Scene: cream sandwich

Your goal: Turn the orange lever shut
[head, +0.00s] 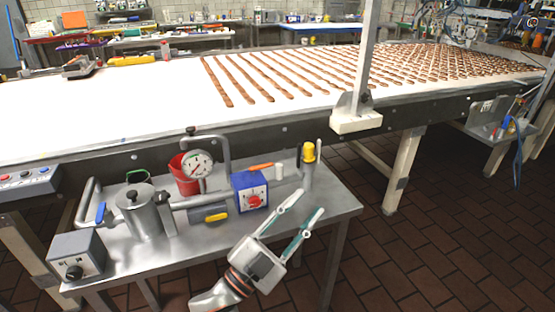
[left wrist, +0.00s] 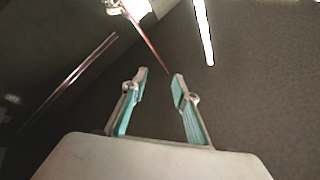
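The orange lever (head: 261,166) lies nearly level on the pipework, just behind the top of a blue box (head: 250,191) with a red knob. A white cylinder (head: 279,171) is at its right end. My left gripper (head: 309,201) is open and empty, in front of and to the right of the lever, apart from it in the picture. Its two teal-lined fingers point up and right. In the left wrist view the open fingers (left wrist: 160,75) have nothing between them, and the lever cannot be made out. My right gripper is not in view.
The steel cart (head: 185,252) carries a metal pot (head: 143,212), a dial gauge (head: 198,164), a red bucket (head: 183,177), a blue-handled lever (head: 100,213) and a yellow-topped post (head: 309,152). A conveyor (head: 120,120) runs behind. Brick floor (head: 420,240) is clear to the right.

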